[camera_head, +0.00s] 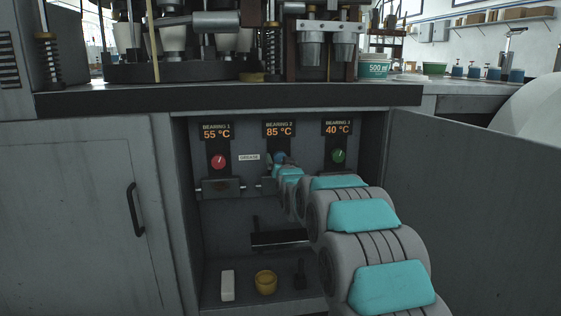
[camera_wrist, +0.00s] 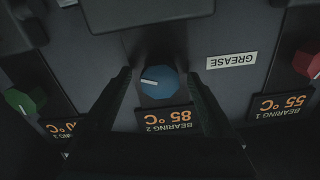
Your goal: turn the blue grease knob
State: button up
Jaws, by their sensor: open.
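The blue grease knob (camera_wrist: 165,88) is between the two fingers of my gripper (camera_wrist: 159,76) in the wrist view, which shows the panel upside down. The fingers are open, one on each side of the knob, with gaps visible. The knob's white pointer mark points left in that view. The "BEARING 2, 85 °C" display (camera_wrist: 170,120) is beside the knob. In the head view the blue knob (camera_head: 280,156) is partly hidden by my gripper and arm, which reach into the open cabinet.
A red knob (camera_head: 218,161) under "55 °C" and a green knob (camera_head: 339,156) under "40 °C" flank the blue one. A "GREASE" label (camera_head: 249,157) sits left of it. The open cabinet door (camera_head: 460,210) stands right of my arm. A yellow pot (camera_head: 265,282) stands on the cabinet floor.

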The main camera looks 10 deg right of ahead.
jog(key=shift+w, duration=0.4)
jog(key=shift+c, duration=0.2)
jog(key=c, duration=1.3)
jog(key=m+b, duration=0.1)
jog(key=m, duration=0.2)
jog(key=shift+a+f, duration=0.1)
jog(key=shift+m+b, duration=1.2)
jog(key=shift+m, duration=1.3)
